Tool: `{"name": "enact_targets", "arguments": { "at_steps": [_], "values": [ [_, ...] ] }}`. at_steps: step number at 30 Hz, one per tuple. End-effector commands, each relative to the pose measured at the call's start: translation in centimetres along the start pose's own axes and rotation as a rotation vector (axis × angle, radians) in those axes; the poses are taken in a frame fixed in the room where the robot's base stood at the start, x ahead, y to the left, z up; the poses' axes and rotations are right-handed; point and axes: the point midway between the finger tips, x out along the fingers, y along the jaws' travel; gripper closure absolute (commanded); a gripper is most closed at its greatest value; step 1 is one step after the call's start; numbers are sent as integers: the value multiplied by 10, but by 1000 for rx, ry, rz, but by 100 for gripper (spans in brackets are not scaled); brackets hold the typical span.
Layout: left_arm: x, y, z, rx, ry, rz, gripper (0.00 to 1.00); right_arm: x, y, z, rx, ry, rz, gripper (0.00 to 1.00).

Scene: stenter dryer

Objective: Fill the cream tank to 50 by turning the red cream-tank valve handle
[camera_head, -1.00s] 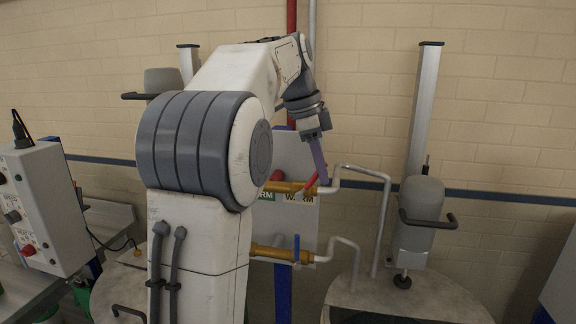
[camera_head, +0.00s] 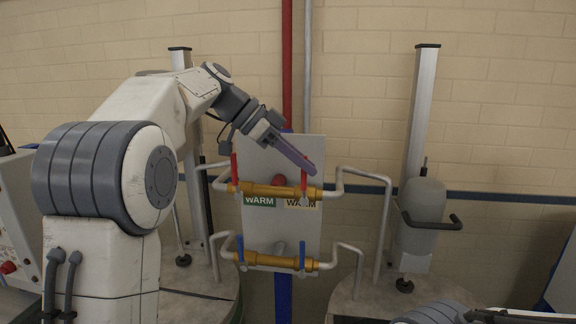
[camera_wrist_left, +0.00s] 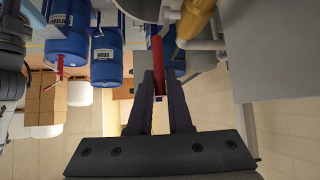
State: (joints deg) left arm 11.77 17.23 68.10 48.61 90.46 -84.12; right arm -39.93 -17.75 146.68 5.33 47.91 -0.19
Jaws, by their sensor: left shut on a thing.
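The red cream-tank valve handle (camera_head: 304,178) stands about upright at the right end of the upper brass pipe (camera_head: 268,190), above the cream WARM label (camera_head: 300,203). My left gripper (camera_head: 311,169) reaches it from the upper left, fingers sloping down over its top. In the left wrist view the red handle (camera_wrist_left: 157,52) runs between the fingertips of my left gripper (camera_wrist_left: 160,80), which are shut on it. The brass pipe (camera_wrist_left: 196,18) shows beside it there. The cream tank's level is not readable. My right gripper is out of view.
A second red handle (camera_head: 234,168) stands at the pipe's left end, over the green WARM label (camera_head: 260,201). Blue handles (camera_head: 302,256) are on the lower brass pipe (camera_head: 280,261). Grey bent pipes (camera_head: 388,210) lead to tanks on both sides. Blue drums (camera_wrist_left: 106,58) show in the wrist view.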

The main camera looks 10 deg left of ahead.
Motion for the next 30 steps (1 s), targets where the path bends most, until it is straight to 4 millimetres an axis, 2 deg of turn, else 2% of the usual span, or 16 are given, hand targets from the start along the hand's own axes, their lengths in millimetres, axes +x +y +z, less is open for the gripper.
{"name": "enact_targets", "arguments": {
  "at_steps": [11,12,14,24,26,30],
  "values": [
    [0,-1,-1,-1,5,0,100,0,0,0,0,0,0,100],
    [0,-1,0,-2,4,0,75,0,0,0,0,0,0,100],
    [0,-1,0,-2,4,0,52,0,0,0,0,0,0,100],
    [-1,0,0,-1,4,1,52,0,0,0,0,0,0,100],
    [-4,-1,0,0,5,-1,52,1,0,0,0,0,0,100],
    [-24,-2,1,0,5,-3,52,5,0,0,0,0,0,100]
  ]
}}
